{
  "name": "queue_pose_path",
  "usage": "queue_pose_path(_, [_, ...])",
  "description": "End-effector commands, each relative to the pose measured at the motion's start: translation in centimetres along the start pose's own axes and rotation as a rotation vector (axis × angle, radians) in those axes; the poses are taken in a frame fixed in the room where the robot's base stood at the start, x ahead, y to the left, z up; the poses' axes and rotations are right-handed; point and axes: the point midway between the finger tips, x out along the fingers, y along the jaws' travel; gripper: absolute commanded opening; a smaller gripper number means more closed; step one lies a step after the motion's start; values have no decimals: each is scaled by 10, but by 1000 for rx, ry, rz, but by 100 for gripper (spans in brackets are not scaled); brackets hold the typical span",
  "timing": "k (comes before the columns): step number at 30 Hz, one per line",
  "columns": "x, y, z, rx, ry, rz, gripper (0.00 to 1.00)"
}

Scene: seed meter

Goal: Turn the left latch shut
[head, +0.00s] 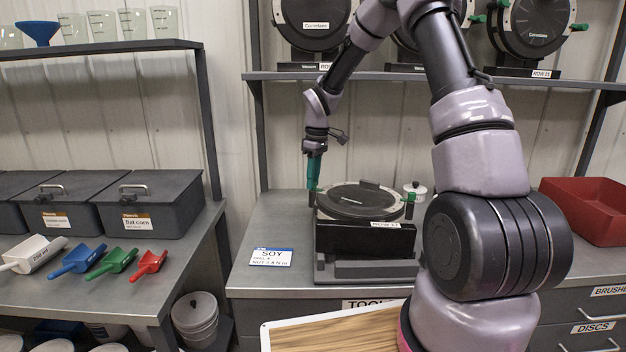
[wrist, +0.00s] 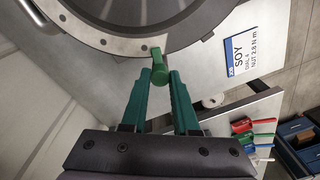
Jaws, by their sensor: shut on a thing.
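The seed meter (head: 362,203) lies on the bench with its round dark lid facing up. It fills the top of the wrist view (wrist: 150,15). The left latch, a small green knob (wrist: 156,62), sits at the lid's rim. My gripper (wrist: 160,74) has its two green fingers on either side of this latch and is shut on it. In the head view my gripper (head: 313,184) points down at the meter's left edge, hiding most of the left latch. The green right latch (head: 409,198) stands at the meter's right side.
A SOY card (head: 271,257) lies on the bench left of the meter. A small white-lidded pot (head: 415,188) stands behind it, and a red bin (head: 588,209) is at the right. More meters (head: 537,22) stand on the shelf above. Colored scoops (head: 118,262) lie on the left bench.

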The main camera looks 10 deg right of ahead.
Motion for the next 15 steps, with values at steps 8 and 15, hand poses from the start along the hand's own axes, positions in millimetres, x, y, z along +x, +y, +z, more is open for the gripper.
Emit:
queue_pose_path(8, [0,0,1,1,-1,-1,0])
queue_pose_path(15, [0,0,0,1,-1,0,58])
